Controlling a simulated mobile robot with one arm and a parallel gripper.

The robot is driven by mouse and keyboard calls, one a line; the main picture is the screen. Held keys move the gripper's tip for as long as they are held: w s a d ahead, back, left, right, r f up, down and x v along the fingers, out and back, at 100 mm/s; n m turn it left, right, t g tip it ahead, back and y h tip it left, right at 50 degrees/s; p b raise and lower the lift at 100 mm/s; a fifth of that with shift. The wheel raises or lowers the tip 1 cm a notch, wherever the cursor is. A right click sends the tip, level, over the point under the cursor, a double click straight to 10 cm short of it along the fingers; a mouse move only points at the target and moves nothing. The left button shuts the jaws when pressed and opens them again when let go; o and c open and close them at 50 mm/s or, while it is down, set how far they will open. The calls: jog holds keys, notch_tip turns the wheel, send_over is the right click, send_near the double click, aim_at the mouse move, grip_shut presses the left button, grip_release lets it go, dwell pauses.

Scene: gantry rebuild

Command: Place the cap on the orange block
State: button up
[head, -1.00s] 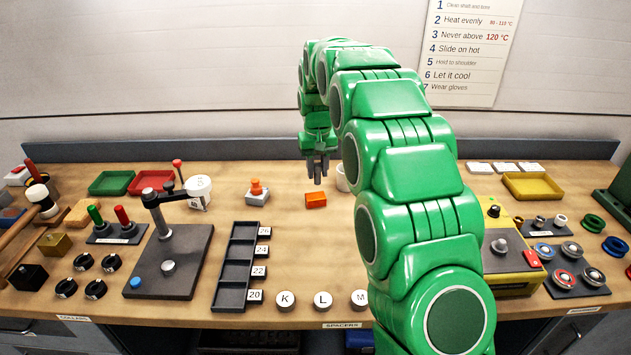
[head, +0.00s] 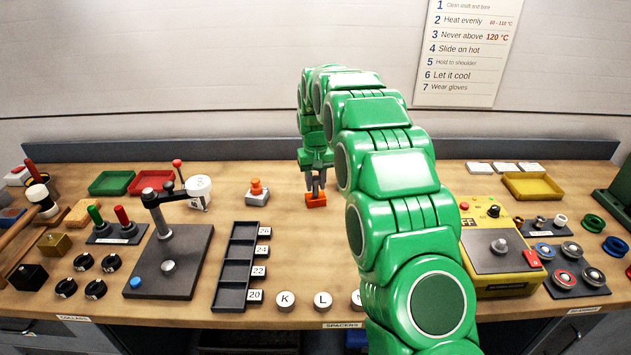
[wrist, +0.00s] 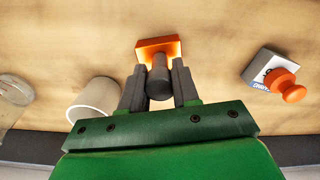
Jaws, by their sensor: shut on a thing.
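The orange block (head: 316,201) lies flat on the bench near its middle; it also shows in the wrist view (wrist: 150,45). My gripper (head: 316,186) points down right over it. In the wrist view my gripper (wrist: 159,88) is shut on a small dark grey cylinder, which looks like the cap (wrist: 158,82). The cap's far end is at the block, lined up with its middle. Whether it touches the block or is just above it, I cannot tell.
A white cup (wrist: 97,97) stands close beside my fingers. A grey block with an orange knob (head: 257,190) stands to the left of the orange block. A slotted rack (head: 238,265) and a lever press (head: 168,265) are nearer the front. Bare bench lies around the orange block.

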aim_at(316, 177)
jog(key=o, duration=1)
jog(key=shift+o, duration=0.2)
notch_tip(316, 177, up, 11)
jog(key=s+d+r, duration=0.5)
jog(key=s+r, duration=0.1)
jog(key=s, duration=0.5)
jog(key=s+d+f+m, duration=0.1)
jog(key=s+d+f, duration=0.1)
jog(key=s, duration=1.2)
jog(key=s+d+f+g, duration=0.1)
jog(key=s+d, duration=0.3)
jog(key=s, duration=1.1)
jog(key=s+d+f+m, duration=0.1)
jog(key=s+d+f, duration=0.2)
jog(key=s, duration=1.1)
jog(key=shift+s+d+m+g, duration=0.15)
jog(key=shift+s+m+g, duration=0.15)
jog(key=shift+g, duration=0.1)
